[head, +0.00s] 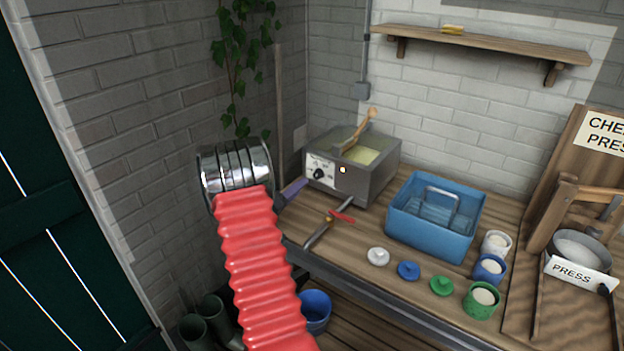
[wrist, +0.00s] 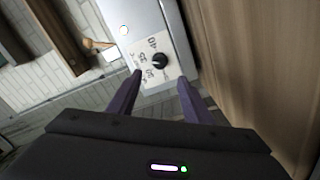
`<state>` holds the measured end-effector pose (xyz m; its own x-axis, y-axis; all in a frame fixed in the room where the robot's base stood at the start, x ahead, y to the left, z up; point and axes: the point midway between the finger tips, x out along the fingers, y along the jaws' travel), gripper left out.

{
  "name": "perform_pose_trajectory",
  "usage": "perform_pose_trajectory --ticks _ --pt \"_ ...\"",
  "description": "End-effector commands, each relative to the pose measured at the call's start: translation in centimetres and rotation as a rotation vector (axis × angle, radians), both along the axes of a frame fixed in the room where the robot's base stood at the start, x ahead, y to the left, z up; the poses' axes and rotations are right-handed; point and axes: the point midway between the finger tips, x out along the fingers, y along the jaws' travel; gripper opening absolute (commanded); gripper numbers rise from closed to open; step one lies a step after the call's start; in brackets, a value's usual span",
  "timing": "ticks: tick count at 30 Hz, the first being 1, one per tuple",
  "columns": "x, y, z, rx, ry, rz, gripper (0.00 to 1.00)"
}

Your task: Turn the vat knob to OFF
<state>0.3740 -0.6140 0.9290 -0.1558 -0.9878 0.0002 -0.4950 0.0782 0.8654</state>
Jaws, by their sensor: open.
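The vat (head: 377,181) is a grey metal box with yellowish content and a wooden spoon, standing at the back left of the bench. Its white dial plate (head: 321,169) carries a black knob (head: 318,174), with a lit amber lamp (head: 343,170) to the right. In the wrist view the knob (wrist: 160,60) lies ahead of and between my open purple fingers, apart from them. The dial plate (wrist: 150,73) shows several numbers; which mark the knob points at is too small to tell. My gripper (wrist: 158,88) is open and empty. In the head view my arm partly hides it.
A blue crate (head: 412,225) stands right of the vat. Several lids and small pots line the front edge. A wooden press (head: 562,215) stands right; a brick wall (head: 150,150) is left.

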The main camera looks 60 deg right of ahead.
Motion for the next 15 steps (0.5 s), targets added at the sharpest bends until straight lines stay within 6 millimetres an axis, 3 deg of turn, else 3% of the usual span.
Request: perform_pose_trajectory --ticks 15 --pt "-1.4 -7.7 0.0 0.000 -0.001 -0.004 0.46"
